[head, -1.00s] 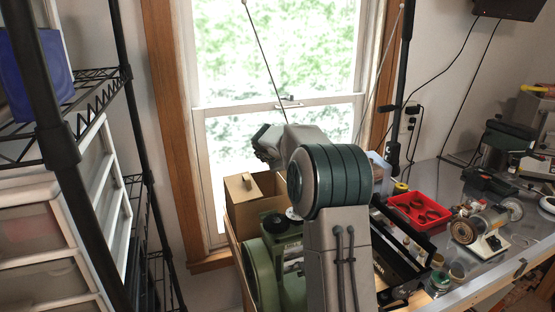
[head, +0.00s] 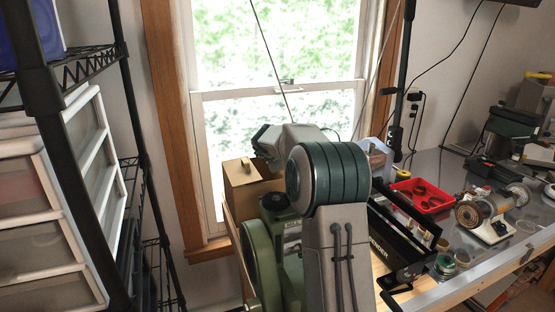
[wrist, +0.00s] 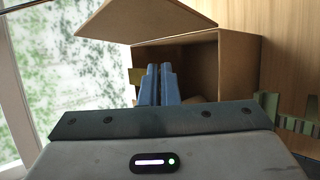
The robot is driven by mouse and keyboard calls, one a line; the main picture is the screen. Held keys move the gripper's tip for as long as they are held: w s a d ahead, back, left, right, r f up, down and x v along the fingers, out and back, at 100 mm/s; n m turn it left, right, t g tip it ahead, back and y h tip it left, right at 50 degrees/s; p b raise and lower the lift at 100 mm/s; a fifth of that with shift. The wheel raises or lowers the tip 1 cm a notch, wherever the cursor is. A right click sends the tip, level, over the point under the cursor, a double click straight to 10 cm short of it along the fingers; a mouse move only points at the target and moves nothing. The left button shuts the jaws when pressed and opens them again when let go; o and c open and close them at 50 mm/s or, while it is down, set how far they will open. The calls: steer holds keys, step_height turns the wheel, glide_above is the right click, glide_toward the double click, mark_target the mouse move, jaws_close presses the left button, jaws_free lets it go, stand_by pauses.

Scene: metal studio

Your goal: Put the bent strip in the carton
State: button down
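The carton (head: 236,194) is a brown cardboard box at the window, left of my arm in the head view. In the wrist view the carton (wrist: 240,85) lies straight ahead with its opening towards me and a flap (wrist: 150,22) swung out at upper left. My gripper (wrist: 158,72) has its two blue fingers almost together in front of the opening. An olive-yellow piece, apparently the bent strip (wrist: 136,76), juts out left from behind the fingertips; the fingers hide the rest. In the head view my gripper is hidden behind my wrist.
A green machine (head: 258,262) stands close in front of the carton. A black open toolbox (head: 385,240), a red tray (head: 421,196) and a bench grinder (head: 488,216) are on the right. Shelving (head: 75,75) with drawers stands left. The window is behind the carton.

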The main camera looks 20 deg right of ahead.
steer(key=c, duration=2.1)
jaws_free()
steer(key=o, duration=0.5)
steer(key=b+v, duration=0.1)
steer(key=v, duration=1.3)
steer(key=shift+b, duration=0.3)
